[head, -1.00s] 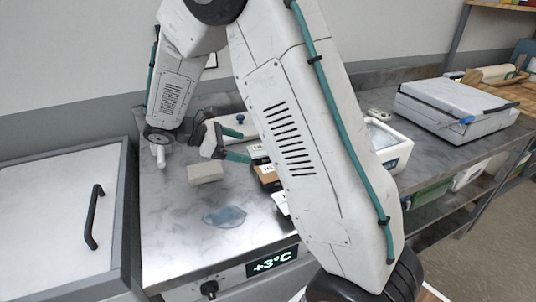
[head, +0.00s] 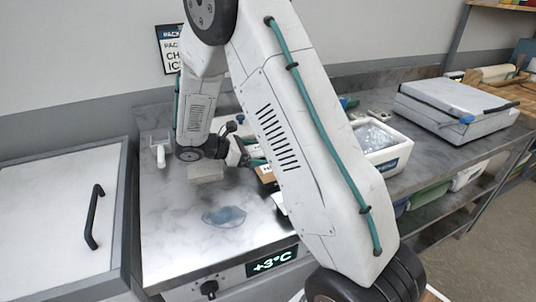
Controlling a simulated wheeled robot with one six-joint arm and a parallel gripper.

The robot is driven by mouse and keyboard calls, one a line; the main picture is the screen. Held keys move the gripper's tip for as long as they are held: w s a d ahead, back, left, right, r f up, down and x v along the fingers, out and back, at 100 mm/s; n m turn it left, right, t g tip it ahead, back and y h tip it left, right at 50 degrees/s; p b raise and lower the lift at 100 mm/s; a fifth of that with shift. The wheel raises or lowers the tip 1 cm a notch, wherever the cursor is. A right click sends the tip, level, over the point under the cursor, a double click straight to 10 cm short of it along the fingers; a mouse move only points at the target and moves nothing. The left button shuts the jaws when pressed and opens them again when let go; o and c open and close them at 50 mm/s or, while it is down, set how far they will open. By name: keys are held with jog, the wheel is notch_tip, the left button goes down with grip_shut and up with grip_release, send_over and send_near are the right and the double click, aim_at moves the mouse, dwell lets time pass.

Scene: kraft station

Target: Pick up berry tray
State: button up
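I cannot make out a berry tray; my own arm hides part of the worktop. My gripper (head: 258,160) is over the middle of the metal worktop, its green fingers partly hidden behind my upper arm. Whether it is open or holds something does not show. A small brown box (head: 265,174) with a pale label sits just below the gripper in the picture, partly behind the arm. Whether they touch is unclear.
A pale block (head: 205,172) and a bluish clear patch (head: 224,216) lie on the worktop (head: 170,235). A white tub of ice (head: 384,162) and a white case (head: 455,108) stand to the right. A lidded chest (head: 55,205) is at left. The worktop's front left is clear.

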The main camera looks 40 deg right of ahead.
jog(key=c, duration=1.1)
jog(key=shift+c, duration=0.2)
